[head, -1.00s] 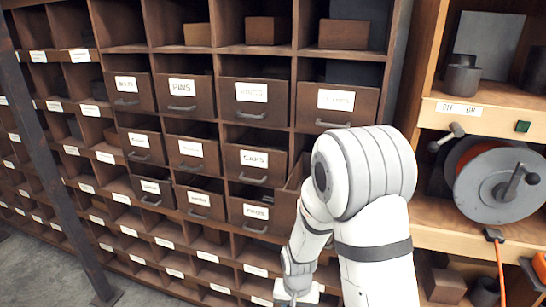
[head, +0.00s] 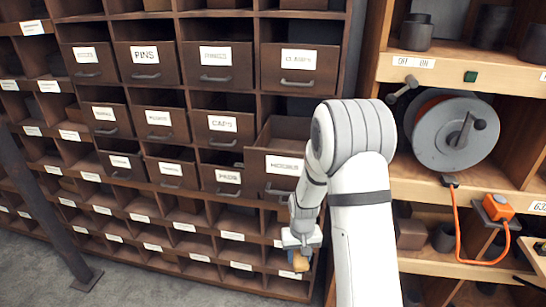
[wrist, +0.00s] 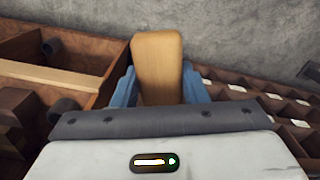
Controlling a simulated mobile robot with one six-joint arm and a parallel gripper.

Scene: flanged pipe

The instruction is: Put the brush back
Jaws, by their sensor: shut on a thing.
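My gripper (head: 300,252) hangs low in front of the pigeonhole cabinet, pointing down. In the wrist view its blue fingers (wrist: 158,88) are shut on a tan, wood-coloured block-like piece with rounded corners, apparently the brush (wrist: 157,58). The brush also shows as a small yellowish-brown piece below the gripper in the head view (head: 300,264). Its bristles cannot be made out. An open drawer (head: 268,178) stands out of the cabinet just above and left of the gripper; its inside is partly visible and looks empty there.
The cabinet holds several labelled drawers, including a PINS drawer (head: 147,66), above rows of small open compartments. A grey cable reel (head: 440,135) sits on the right shelving, with an orange box and cord (head: 497,207) below it. Bare grey floor (head: 45,265) lies at lower left.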

